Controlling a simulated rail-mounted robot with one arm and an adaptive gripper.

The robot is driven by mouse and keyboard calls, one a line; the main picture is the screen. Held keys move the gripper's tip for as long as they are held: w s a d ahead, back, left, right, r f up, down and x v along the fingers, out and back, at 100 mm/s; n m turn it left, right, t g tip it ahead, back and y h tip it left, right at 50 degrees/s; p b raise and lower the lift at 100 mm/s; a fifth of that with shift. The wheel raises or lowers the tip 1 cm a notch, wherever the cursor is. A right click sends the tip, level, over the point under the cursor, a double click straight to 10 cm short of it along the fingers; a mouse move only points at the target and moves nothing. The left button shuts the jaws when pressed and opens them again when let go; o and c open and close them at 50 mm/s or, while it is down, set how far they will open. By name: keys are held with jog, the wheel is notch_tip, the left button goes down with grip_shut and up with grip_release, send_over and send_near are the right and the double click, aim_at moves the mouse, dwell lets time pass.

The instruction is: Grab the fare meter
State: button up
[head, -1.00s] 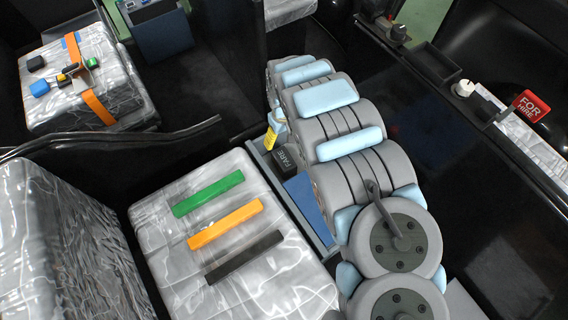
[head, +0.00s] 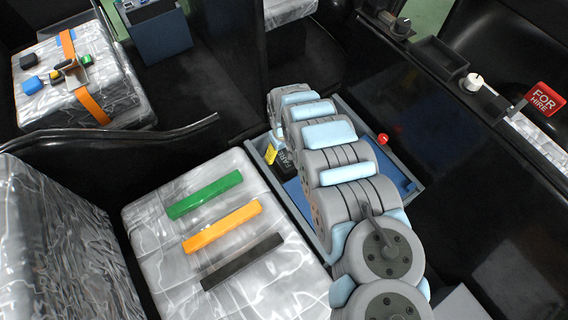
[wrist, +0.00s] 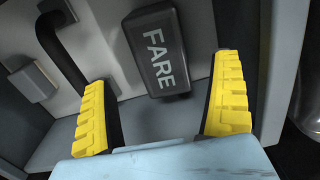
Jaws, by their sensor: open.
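The fare meter (wrist: 157,52) is a dark grey block with white FARE lettering. In the wrist view it lies ahead of my gripper (wrist: 162,76), whose yellow-padded fingers are spread wide, with the block's near end between their tips and clear space on both sides. The fingers do not appear to touch it. In the head view the meter (head: 284,165) is partly hidden beside my arm, in a grey-blue tray (head: 298,205); one yellow finger pad shows at its left.
A silver-wrapped seat with green, orange and black bars (head: 222,226) stands left of the tray. A red knob (head: 383,139) is at the tray's right side. A dark ledge with knobs and a FOR HIRE sign (head: 544,99) runs along the right.

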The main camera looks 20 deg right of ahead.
aim_at(284, 159)
jog(key=f+b, duration=0.1)
jog(key=f, duration=0.1)
jog(key=f+b, duration=0.1)
jog(key=f, duration=0.1)
jog(key=shift+s+a, duration=0.15)
jog(key=shift+s, duration=0.05)
jog(key=shift+f, duration=0.4)
jog(key=c, duration=1.4)
